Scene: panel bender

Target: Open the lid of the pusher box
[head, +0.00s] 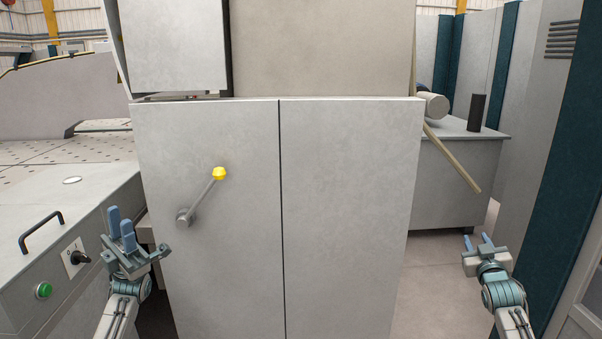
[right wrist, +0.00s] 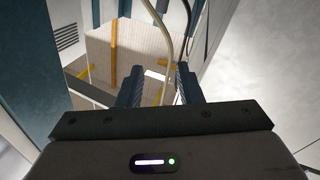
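A tall grey cabinet (head: 350,210) fills the middle of the head view, its front split by a vertical seam. A grey lever with a yellow knob (head: 219,173) is mounted on its left front panel and tilts up to the right. A grey box-like housing (head: 175,45) sits above the cabinet at the upper left. I cannot tell which part is the pusher box lid. My left gripper (head: 120,217) is open and empty, left of and below the lever, apart from it. My right gripper (head: 478,239) is open and empty, right of the cabinet; its fingers (right wrist: 160,88) stand apart in the right wrist view.
At left is a machine table (head: 60,200) with a black handle (head: 41,231), a rotary switch (head: 78,257) and a green button (head: 43,290). A grey desk (head: 455,180) with a black cylinder (head: 477,112) stands behind at right. A tan rod (head: 455,160) slants beside the cabinet.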

